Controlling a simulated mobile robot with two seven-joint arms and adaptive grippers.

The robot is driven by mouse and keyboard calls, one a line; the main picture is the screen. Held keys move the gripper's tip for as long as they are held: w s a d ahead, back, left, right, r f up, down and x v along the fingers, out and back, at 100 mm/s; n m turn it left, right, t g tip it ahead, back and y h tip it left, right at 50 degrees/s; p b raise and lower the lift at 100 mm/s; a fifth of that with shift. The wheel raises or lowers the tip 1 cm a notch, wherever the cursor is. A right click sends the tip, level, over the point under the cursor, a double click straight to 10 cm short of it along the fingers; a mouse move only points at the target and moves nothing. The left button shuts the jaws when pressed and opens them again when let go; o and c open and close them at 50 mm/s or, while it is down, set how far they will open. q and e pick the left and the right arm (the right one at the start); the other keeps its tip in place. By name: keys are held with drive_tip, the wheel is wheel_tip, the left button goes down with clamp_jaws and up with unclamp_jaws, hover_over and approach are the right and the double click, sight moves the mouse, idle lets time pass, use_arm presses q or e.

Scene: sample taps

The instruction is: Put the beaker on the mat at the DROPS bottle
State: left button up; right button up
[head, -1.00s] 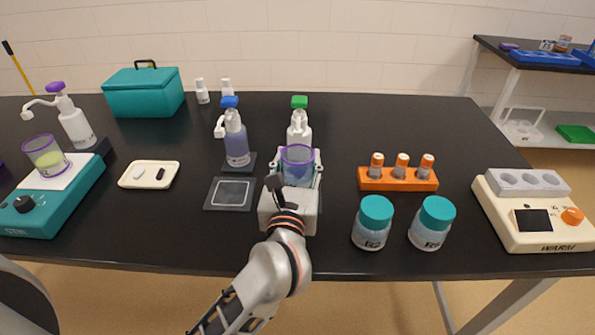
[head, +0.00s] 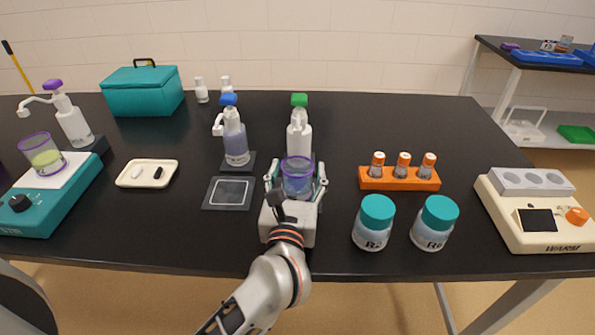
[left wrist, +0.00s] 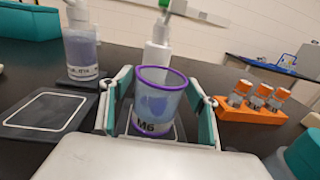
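The beaker (head: 297,178) is clear with a purple rim, looks bluish, and reads M6 in the left wrist view (left wrist: 158,105). It stands upright in front of the white green-topped pump bottle (head: 299,135), and part of a dark outlined mat (left wrist: 181,132) shows under it. My left gripper (head: 296,183) is open, its fingers on either side of the beaker with gaps visible. The blue-topped pump bottle (head: 235,140) stands to the left behind an empty outlined mat (head: 229,193). I cannot read which bottle says DROPS. My right gripper is not in view.
An orange rack (head: 400,181) with vials and two teal-capped jars (head: 374,222) stand to the right. A cream warmer (head: 535,228) is at the far right. A small tray (head: 147,174) and a teal device (head: 50,207) with another beaker (head: 42,153) are at the left.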

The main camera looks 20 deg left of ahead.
use_arm(q)
drive_tip(key=shift+r, duration=0.25)
drive_tip(key=s, duration=0.3)
drive_tip(key=s+d, duration=0.1)
drive_tip(key=s, duration=0.3)
drive_tip(key=s+d, duration=0.1)
drive_tip(key=s, duration=0.3)
drive_tip(key=shift+d+f+b, duration=0.1)
drive_tip(key=shift+f+b, duration=0.05)
drive_tip(key=shift+b, duration=0.2)
drive_tip(key=shift+s+d, duration=0.1)
drive_tip(key=shift+s, duration=0.3)
